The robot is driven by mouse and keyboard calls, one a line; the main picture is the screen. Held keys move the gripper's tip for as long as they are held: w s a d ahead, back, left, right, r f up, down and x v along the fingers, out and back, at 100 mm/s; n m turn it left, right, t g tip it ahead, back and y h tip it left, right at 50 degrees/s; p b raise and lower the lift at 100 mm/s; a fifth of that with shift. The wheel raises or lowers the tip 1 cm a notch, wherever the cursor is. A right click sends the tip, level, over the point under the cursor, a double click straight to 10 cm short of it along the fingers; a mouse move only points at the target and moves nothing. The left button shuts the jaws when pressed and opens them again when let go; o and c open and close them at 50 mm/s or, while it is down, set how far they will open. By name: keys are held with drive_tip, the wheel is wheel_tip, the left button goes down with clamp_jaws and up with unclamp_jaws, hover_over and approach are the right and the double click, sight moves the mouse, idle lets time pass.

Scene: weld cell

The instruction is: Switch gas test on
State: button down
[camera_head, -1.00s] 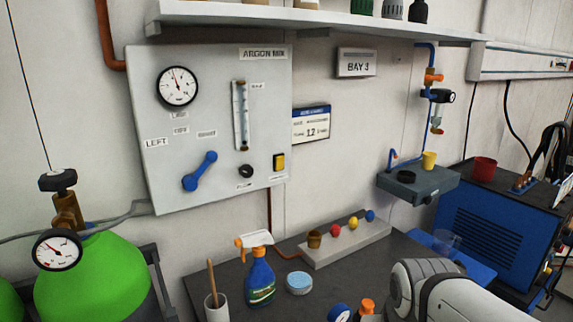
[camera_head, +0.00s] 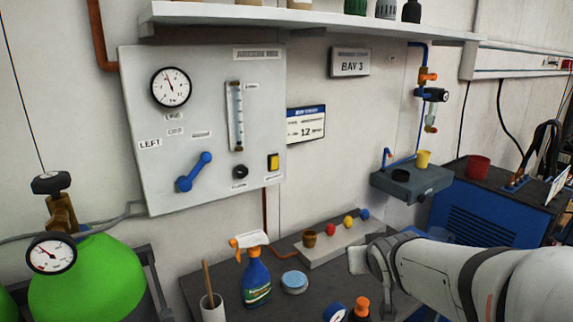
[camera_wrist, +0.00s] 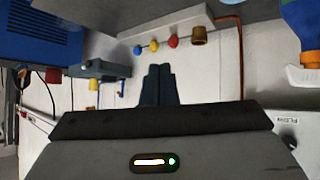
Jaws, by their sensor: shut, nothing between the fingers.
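The grey argon panel (camera_head: 215,90) hangs on the wall at left in the head view. At its lower right is a yellow and black switch (camera_head: 272,162), with a small label below it that is too blurred to read. A black knob (camera_head: 240,172) sits left of the switch; a knob (camera_wrist: 288,142) beside a FLOW label shows at the right edge of the wrist view. The switch does not show there. My gripper (camera_wrist: 158,72) is shut and empty in the wrist view, apart from the panel. In the head view my arm reaches in low from the right, below and right of the switch.
A blue lever (camera_head: 196,172) is on the panel. On the bench below stand a spray bottle (camera_head: 256,280), a blue-lidded tin (camera_head: 294,283) and a block with coloured knobs (camera_head: 335,247). A grey wall box (camera_head: 412,184) is at right. The wall below the BAY 3 sign (camera_head: 350,62) is clear.

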sight(275, 159)
drive_tip(key=w+a+r+n+t+y, duration=0.5)
drive_tip(key=w+a+r+n+y, duration=0.1)
drive_tip(key=w+a+r+y, duration=0.4)
drive_tip(key=shift+a+t+y+p, duration=0.35)
drive_tip(key=shift+a+t+y, duration=0.05)
drive_tip(key=shift+a+y, duration=0.3)
drive_tip(key=shift+w+a+r, duration=0.1)
drive_tip(key=shift+w, duration=0.15)
drive_tip(key=p+x, duration=0.3)
drive_tip(key=x, duration=1)
drive_tip(key=shift+w+a+r+p, duration=0.1)
drive_tip(key=shift+w+a+p, duration=0.1)
drive_tip(key=shift+w+p, duration=0.1)
